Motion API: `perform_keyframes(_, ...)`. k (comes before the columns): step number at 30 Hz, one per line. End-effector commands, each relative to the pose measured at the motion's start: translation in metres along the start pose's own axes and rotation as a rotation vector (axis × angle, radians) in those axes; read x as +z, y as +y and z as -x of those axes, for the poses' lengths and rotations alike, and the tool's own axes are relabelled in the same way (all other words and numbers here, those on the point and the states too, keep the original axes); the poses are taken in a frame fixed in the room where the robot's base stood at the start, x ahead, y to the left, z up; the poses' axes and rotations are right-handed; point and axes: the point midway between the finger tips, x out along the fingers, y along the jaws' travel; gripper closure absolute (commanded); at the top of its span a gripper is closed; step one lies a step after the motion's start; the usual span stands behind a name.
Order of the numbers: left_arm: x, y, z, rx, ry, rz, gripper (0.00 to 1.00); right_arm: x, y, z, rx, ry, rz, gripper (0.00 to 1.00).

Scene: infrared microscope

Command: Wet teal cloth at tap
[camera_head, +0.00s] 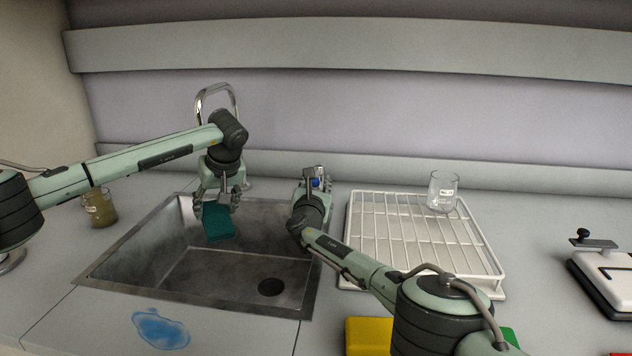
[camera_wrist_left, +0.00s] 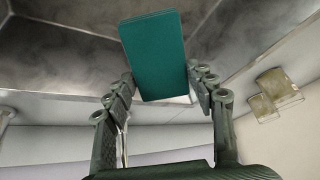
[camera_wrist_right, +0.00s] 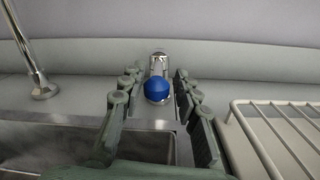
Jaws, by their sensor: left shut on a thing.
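The teal cloth (camera_head: 217,222), a folded flat block, hangs over the sink (camera_head: 170,262) in the head view. My left gripper (camera_head: 216,203) is shut on it, and the cloth (camera_wrist_left: 155,50) shows between its fingers in the left wrist view. The chrome tap spout (camera_head: 216,88) rises behind my left wrist, which partly hides it; its lower part (camera_wrist_right: 43,90) shows in the right wrist view. My right gripper (camera_wrist_right: 158,84) is open, its fingers on either side of the blue-ended tap handle (camera_wrist_right: 158,91) with gaps visible. No water stream is visible.
A white wire rack (camera_head: 400,235) with a clear beaker (camera_head: 443,191) stands right of the sink. A beaker of brownish liquid (camera_head: 101,210) stands left. A blue puddle (camera_head: 161,329) lies on the front counter. A yellow block (camera_head: 368,337) and a white-and-black device (camera_head: 604,272) are at right.

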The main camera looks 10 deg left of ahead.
Motion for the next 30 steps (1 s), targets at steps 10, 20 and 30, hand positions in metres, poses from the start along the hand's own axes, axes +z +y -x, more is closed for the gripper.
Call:
perform_keyframes(10,0.0,0.0001,0.0001,0.0,0.0,0.0,0.65,0.0001,0.0004,0.0001,0.0,0.0,0.0,0.87)
perform_keyframes(20,0.0,0.0001,0.0001,0.0,0.0,0.0,0.65,-0.0001,0.0,0.0001,0.0,0.0,0.0,1.0)
perform_keyframes(30,0.0,0.0001,0.0001,0.0,0.0,0.0,0.65,-0.0039,-0.0037,-0.0012,0.023,0.012,-0.001,1.0)
